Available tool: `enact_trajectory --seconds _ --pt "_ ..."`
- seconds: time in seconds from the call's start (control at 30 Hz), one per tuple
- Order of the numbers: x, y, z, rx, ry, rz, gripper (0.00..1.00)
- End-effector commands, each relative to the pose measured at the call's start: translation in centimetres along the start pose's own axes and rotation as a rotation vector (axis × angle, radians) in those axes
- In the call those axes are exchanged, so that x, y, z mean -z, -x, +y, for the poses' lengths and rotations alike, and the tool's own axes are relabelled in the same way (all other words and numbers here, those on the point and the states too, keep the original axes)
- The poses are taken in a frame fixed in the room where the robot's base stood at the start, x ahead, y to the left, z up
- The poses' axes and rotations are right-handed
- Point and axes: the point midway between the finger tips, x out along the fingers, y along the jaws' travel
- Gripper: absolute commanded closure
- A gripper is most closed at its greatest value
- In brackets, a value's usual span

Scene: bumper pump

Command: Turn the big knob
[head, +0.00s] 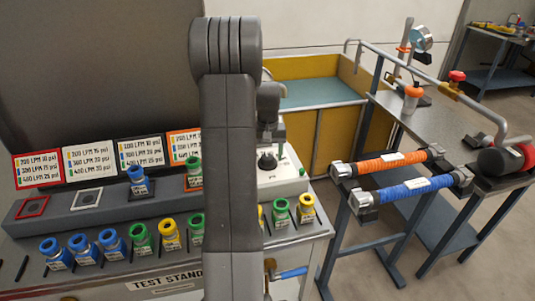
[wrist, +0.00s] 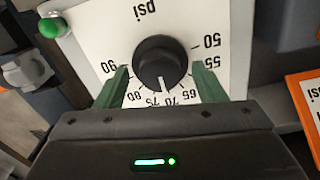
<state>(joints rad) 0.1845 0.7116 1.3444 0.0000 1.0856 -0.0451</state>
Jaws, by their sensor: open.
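The big knob (wrist: 161,63) is round and black, on a white dial plate (wrist: 225,62) marked "psi" with numbers from 50 to 90. The dial appears upside down in the wrist view. The knob's white pointer is near 70. My gripper (wrist: 161,80) is open, with one green finger at each lower side of the knob. I cannot tell whether the fingers touch it. In the head view the black knob (head: 267,161) shows on a white box (head: 290,185), right of my arm, which hides part of the box.
A green-topped lever (wrist: 52,27) stands beside the dial, and an orange-edged card (wrist: 312,105) is at the right. In the head view, several blue, green and yellow fittings (head: 110,240) line the test stand (head: 165,281). Orange (head: 390,163) and blue (head: 410,188) hoses lie at right.

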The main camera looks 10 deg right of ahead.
Motion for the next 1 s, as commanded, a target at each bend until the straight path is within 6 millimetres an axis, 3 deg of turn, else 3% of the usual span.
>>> enact_trajectory --seconds 0.1,0.33,0.57,1.0 --pt "0.0 0.01 0.0 0.0 0.0 0.0 0.37" --pt "0.01 0.04 0.0 0.0 0.0 0.0 0.81" --pt "0.02 0.1 0.0 0.0 -0.054 0.0 0.81" --pt "0.04 0.09 0.01 0.0 -0.413 0.001 0.81"
